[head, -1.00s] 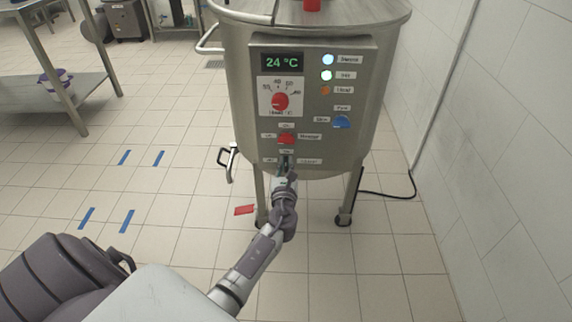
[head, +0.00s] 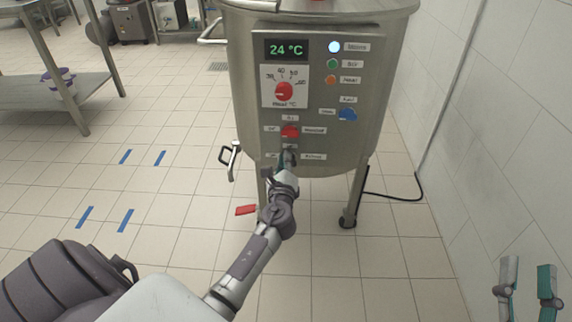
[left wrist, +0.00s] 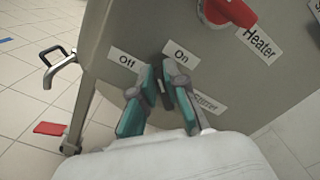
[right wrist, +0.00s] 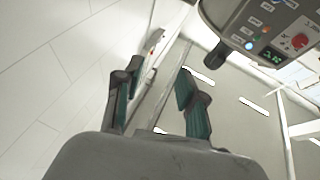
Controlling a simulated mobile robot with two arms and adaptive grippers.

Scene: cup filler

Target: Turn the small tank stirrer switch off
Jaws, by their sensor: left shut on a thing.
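The small steel tank (head: 245,120) carries a control panel with a dark display reading 24 °C. The stirrer switch is at the bottom of the panel and is mostly hidden between my left fingers. Its Off label (left wrist: 127,60), On label (left wrist: 180,53) and partly covered Stirrer label (left wrist: 207,103) show in the left wrist view. My left gripper (head: 288,160) is shut on the switch; the fingers also show in the left wrist view (left wrist: 162,85). The second indicator light (head: 332,64) is dull green and unlit. My right gripper (head: 527,278) is open and empty at the lower right.
A red heater switch (head: 290,131) sits just above my left gripper. A blue knob (head: 348,114) is to the right and a red dial (head: 284,91) is higher up. A drain valve (head: 231,160) is at the tank's left. A white wall is on the right.

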